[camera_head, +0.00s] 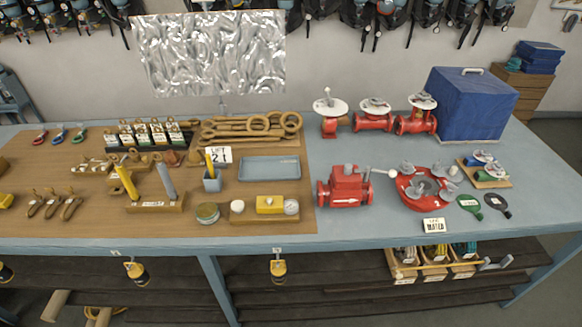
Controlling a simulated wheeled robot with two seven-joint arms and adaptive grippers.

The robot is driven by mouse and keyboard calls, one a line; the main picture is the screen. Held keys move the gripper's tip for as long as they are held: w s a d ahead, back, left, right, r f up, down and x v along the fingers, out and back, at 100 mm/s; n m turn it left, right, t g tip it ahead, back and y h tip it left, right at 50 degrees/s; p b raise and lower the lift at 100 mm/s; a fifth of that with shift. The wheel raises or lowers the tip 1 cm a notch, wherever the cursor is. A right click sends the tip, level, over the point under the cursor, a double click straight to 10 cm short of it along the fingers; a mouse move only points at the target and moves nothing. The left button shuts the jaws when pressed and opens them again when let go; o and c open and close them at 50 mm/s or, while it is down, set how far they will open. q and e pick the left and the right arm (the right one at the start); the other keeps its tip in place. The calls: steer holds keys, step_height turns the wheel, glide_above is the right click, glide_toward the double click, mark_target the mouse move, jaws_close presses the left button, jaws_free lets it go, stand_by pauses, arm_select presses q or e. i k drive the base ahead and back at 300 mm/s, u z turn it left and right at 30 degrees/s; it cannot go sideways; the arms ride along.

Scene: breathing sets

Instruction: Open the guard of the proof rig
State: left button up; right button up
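No label that I can read marks the proof rig or its guard, so I cannot tell for certain which thing it is. A large blue box-shaped cover (465,108) with a pale handle on top stands at the back right of the table; it looks closed, and what is under it is hidden. A small wooden base (242,218) at the front centre bears a yellow block (269,204), a round gauge (291,207) and a white knob (237,206). Neither of my grippers shows in the head view.
The blue-grey table (340,229) is crowded. Red valves (373,119) stand left of the blue cover, and a red valve body (345,188) and round red flange (407,190) stand in front. Paddles (469,206) lie at right. Bare tabletop shows at the far right.

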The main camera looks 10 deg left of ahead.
mark_target(264, 205)
steer(key=k, duration=0.5)
steer(key=u, duration=1.85)
steer(key=i, duration=1.05)
steer(key=z, duration=2)
